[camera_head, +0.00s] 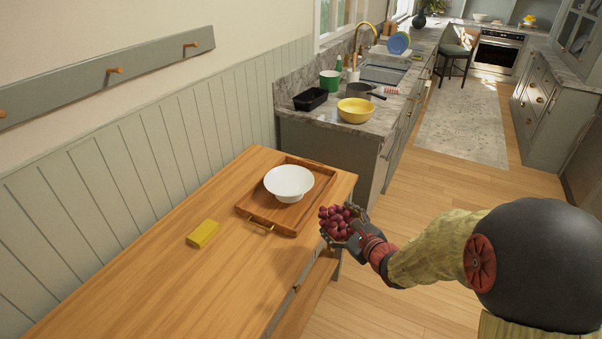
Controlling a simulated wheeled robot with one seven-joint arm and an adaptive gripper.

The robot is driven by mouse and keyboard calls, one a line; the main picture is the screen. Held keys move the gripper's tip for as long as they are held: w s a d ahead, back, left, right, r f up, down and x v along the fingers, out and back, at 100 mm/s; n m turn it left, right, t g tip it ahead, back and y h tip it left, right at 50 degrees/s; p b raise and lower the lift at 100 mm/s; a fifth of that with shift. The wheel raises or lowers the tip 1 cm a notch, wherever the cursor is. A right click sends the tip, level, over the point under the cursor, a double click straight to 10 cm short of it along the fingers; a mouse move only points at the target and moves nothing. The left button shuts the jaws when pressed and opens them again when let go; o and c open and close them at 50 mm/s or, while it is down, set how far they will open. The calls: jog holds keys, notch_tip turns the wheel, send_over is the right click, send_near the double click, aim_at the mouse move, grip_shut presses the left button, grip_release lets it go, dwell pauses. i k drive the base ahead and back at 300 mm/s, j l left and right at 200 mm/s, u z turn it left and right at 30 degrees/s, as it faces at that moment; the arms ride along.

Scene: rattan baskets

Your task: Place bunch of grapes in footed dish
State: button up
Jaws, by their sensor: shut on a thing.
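A bunch of dark red grapes (337,222) is held in my gripper (343,226), at the right front edge of the wooden table. My gripper is shut on the grapes; its fingers are partly hidden by them. The white footed dish (289,181) stands on a wooden tray (252,206) on the table, to the left of and beyond my gripper. The dish is upright and looks empty. The grapes are apart from the dish.
A yellow block-like object (203,233) lies on the wooden table (165,262), left of the tray. The table's near part is clear. Behind it, a counter (335,128) holds a yellow bowl (356,110), a black container (310,99) and a green pot (329,80).

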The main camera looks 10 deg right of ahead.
aim_at(291, 193)
jog(key=i+j, duration=0.1)
jog(key=i, duration=0.55)
jog(key=i+j, duration=0.25)
jog(key=j, duration=0.15)
